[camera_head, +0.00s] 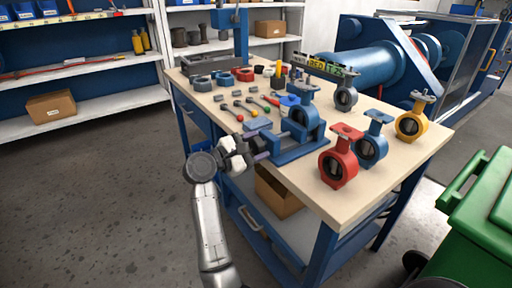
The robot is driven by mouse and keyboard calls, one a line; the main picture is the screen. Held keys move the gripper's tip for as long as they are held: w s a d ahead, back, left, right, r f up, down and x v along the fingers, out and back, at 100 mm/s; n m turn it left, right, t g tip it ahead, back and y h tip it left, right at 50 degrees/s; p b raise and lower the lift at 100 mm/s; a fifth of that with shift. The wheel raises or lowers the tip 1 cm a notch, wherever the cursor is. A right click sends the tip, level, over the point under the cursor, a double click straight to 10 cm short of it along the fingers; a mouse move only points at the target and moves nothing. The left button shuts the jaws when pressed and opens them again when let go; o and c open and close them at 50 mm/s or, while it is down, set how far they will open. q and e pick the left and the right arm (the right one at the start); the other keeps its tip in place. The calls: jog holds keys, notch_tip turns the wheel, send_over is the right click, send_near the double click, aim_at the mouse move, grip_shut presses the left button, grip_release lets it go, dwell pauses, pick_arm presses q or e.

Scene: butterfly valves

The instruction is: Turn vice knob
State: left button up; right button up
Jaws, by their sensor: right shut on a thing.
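A blue vice (299,140) stands on the wooden workbench top (305,178) near its front left edge. A dark blue-grey valve body sits between its jaws. The vice's knob end (263,144) points left over the bench edge. My right gripper (254,149) is at that knob, coming from the left, and is shut on it. The fingers hide part of the knob. My right arm reaches up from the bottom of the view. My left gripper is not in view.
A red valve (338,163), a blue valve (371,146) and a yellow valve (412,118) stand to the vice's right. Small parts and tools lie behind it. A green bin (484,215) stands at the right. Floor at the left is clear.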

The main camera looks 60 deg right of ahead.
jog(key=o, duration=0.9)
jog(key=shift+c, duration=0.2)
jog(key=shift+o, duration=0.3)
jog(key=shift+w+a+r+p, duration=0.1)
jog(key=shift+w+a+p, duration=0.2)
jog(key=shift+a, duration=0.1)
jog(key=p+v, duration=0.4)
jog(key=v, duration=0.9)
jog(key=shift+s, duration=0.15)
